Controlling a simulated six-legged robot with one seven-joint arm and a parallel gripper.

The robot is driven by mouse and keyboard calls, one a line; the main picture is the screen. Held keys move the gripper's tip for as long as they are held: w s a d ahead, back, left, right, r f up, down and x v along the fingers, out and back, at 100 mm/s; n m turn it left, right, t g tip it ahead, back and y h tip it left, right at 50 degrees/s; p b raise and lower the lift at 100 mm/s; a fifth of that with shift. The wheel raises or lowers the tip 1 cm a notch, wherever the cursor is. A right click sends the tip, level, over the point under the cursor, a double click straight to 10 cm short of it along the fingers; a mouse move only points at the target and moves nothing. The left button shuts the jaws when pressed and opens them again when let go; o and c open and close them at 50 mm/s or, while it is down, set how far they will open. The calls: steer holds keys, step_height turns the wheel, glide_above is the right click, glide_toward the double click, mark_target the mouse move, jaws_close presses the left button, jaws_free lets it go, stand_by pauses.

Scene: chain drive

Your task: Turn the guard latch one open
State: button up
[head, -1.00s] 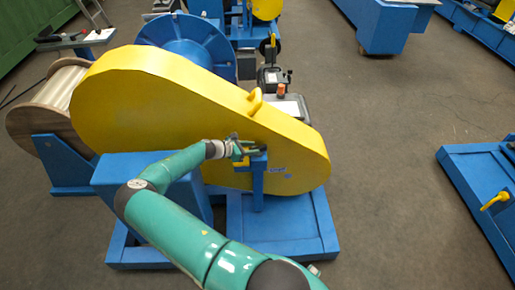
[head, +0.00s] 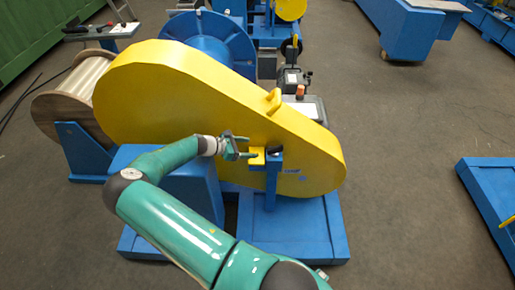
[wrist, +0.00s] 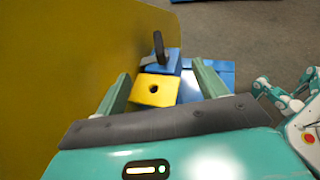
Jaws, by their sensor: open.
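The large yellow guard (head: 190,90) stands on a blue base frame, and it fills the left of the wrist view (wrist: 60,60). At its near face a small yellow block (head: 257,156) sits beside the top of a blue post (head: 271,188). In the wrist view the yellow block (wrist: 152,92) has a round hole, with a blue block (wrist: 172,62) and an upright dark lever (wrist: 158,44) behind it. I cannot tell which part is guard latch one. My gripper (head: 246,147) is open and empty; its fingers (wrist: 161,82) point toward the yellow block, one to each side in the wrist view.
A yellow hook-shaped handle (head: 273,101) rises from the guard's top edge. A control box with an orange button (head: 300,92) stands behind. A wooden reel (head: 75,100) is at left. Open floor (head: 400,150) lies to the right.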

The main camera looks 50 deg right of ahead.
steer(key=o, duration=0.4)
steer(key=a+r+m+y, duration=0.2)
steer(key=a+r, duration=0.1)
steer(key=s+a+r+m+t+y, duration=0.1)
steer(key=a+r+m+y, duration=0.1)
steer(key=a+r, duration=0.1)
steer(key=a+r+m+t+y, duration=0.1)
steer(key=a+r+m+y, duration=0.1)
steer(key=a, duration=0.3)
steer(key=shift+s+a+r+m+y, duration=0.15)
steer(key=shift+s+r+m+y, duration=0.15)
steer(key=shift+s+r, duration=0.1)
steer(key=shift+c, duration=0.2)
steer(key=s+a+r+m+t+y, duration=0.2)
steer(key=s+a+r+m+t, duration=0.3)
steer(key=a+r, duration=0.6)
steer(key=s+a+r+t+y, duration=0.25)
steer(key=s+a+r, duration=0.45)
steer(key=a+r, duration=0.5)
steer(key=m+t+h, duration=0.5)
steer(key=m+t, duration=0.1)
steer(key=t, duration=0.3)
glide_toward(276, 149)
steer(key=shift+g, duration=0.25)
steer(key=x, duration=0.9)
steer(key=shift+w, duration=0.25)
